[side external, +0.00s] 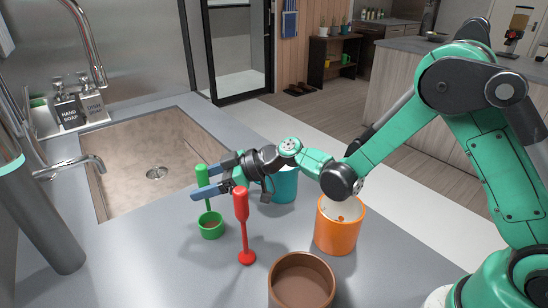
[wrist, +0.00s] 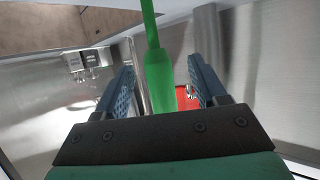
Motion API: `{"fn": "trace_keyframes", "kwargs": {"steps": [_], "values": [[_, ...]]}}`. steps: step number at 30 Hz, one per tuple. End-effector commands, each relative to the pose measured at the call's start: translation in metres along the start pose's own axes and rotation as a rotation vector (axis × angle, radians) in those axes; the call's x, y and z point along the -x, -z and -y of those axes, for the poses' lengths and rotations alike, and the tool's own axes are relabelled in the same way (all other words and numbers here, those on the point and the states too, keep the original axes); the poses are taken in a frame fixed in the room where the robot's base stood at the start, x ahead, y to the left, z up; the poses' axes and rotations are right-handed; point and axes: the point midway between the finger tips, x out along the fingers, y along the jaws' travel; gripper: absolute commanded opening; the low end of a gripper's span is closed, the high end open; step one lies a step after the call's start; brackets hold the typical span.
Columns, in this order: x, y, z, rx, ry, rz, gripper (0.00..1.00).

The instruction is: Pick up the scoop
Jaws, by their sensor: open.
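The green scoop (side external: 211,226) stands on the grey counter, its round cup at the bottom and its handle rising upright. In the side view my gripper (side external: 203,181) is level with the upper handle, with the blue fingers reaching around it and hiding part of it. In the wrist view the green handle (wrist: 159,75) passes between the two open fingers (wrist: 161,72). Gaps show on both sides, so the fingers do not appear closed on it.
A red long-handled tool (side external: 242,225) stands close in front of my gripper; red also shows in the wrist view (wrist: 187,97). A teal container (side external: 284,186), an orange canister (side external: 337,228) and a brown pot (side external: 301,284) stand to the right. The sink (side external: 155,150) lies behind left.

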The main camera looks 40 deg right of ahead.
Motion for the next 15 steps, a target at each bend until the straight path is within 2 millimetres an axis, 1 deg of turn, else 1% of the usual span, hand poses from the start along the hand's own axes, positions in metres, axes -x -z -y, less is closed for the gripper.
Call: {"fn": "trace_keyframes", "kwargs": {"steps": [1,3,6,14,15], "values": [[-0.008,0.0,0.0,0.0,0.002,0.0,0.65],[-0.016,0.0,0.0,0.0,0.001,0.001,0.65],[-0.023,0.0,0.0,0.0,0.001,0.001,0.65],[-0.025,0.0,0.0,-0.001,-0.002,0.001,0.65],[-0.025,0.0,0.0,-0.001,-0.001,0.001,0.59]]}}
